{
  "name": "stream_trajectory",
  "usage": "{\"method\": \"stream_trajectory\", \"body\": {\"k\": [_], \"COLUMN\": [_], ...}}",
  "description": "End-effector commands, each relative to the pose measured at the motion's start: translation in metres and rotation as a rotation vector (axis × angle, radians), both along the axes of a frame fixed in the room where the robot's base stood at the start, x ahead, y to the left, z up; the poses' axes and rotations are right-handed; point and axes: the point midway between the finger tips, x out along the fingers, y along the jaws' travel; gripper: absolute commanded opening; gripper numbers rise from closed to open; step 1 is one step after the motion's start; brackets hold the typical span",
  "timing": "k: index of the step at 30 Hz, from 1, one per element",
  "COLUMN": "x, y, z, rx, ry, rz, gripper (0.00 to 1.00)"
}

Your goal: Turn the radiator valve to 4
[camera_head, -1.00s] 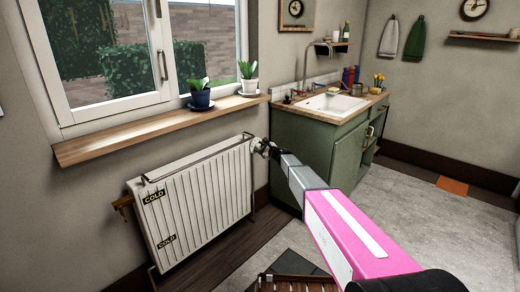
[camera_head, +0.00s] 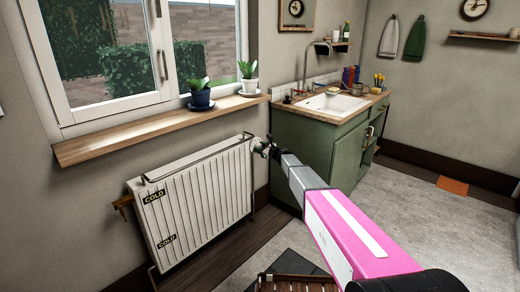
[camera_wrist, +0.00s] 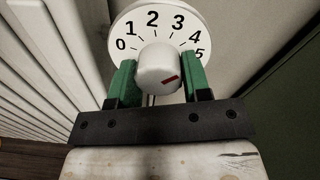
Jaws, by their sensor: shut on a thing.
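The radiator valve knob (camera_wrist: 157,66) is white and round, with a short red mark on its face. Behind it is a white dial (camera_wrist: 136,30) numbered 0 to 5. The red mark lies on the knob's right side and slants toward the 4 and 5 side, nearer the 5; its exact reading is hard to tell. My gripper (camera_wrist: 159,82) is shut on the knob, with one green finger pad on each side. In the head view my gripper (camera_head: 266,149) is at the radiator's upper right corner, where it mostly hides the valve.
The white radiator (camera_head: 200,205) with COLD labels stands left of the valve, under a wooden sill (camera_head: 160,128) with two potted plants. A green sink cabinet (camera_head: 305,150) stands close on the right. Open floor (camera_head: 440,220) lies farther right.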

Motion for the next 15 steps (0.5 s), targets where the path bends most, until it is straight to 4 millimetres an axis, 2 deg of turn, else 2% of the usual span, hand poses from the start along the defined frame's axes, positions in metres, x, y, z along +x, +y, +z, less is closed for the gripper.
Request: {"method": "stream_trajectory", "body": {"k": [4, 5, 7, 15], "x": [-0.0009, -0.0009, -0.0008, -0.0006], "y": [-0.0013, -0.0013, -0.0012, -0.0006], "z": [-0.0016, -0.0016, -0.0014, -0.0006], "rx": [-0.003, -0.003, -0.003, -0.002], "ry": [0.0, 0.0, 0.0, -0.001], "rz": [-0.001, -0.001, -0.001, 0.0], "gripper": [0.2, 0.47, 0.7, 0.7]}}
